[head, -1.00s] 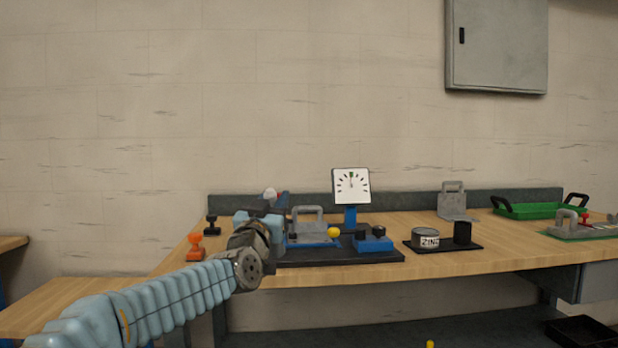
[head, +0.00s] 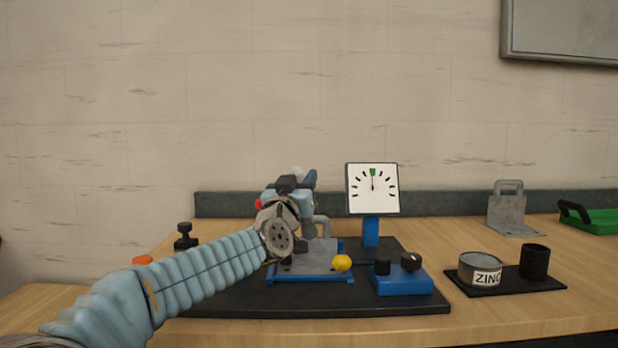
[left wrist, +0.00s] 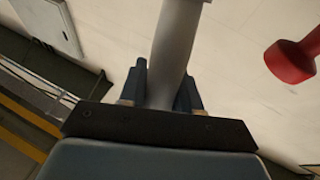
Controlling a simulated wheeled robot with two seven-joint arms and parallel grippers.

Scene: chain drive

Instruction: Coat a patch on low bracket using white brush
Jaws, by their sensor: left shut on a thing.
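My left gripper (head: 302,184) is above the rear of the blue fixture (head: 310,281) in the head view. In the left wrist view its blue fingers (left wrist: 163,92) are shut on a pale grey-white handle (left wrist: 178,45), which I take for the white brush. A bit of white (head: 297,170) shows above the gripper in the head view; I cannot see bristles. A grey bracket (head: 322,262) with a loop handle lies in the blue fixture, partly hidden by my gripper and arm. I cannot tell whether the brush touches it. My right gripper is not in view.
A dial gauge (head: 373,190) stands behind the fixture. A yellow knob (head: 342,263) and a blue block (head: 402,280) with black knobs are close by. A zinc tin (head: 480,269), black cup (head: 534,262) and upright grey bracket (head: 507,212) stand right. A red knob (left wrist: 290,60) is near the gripper.

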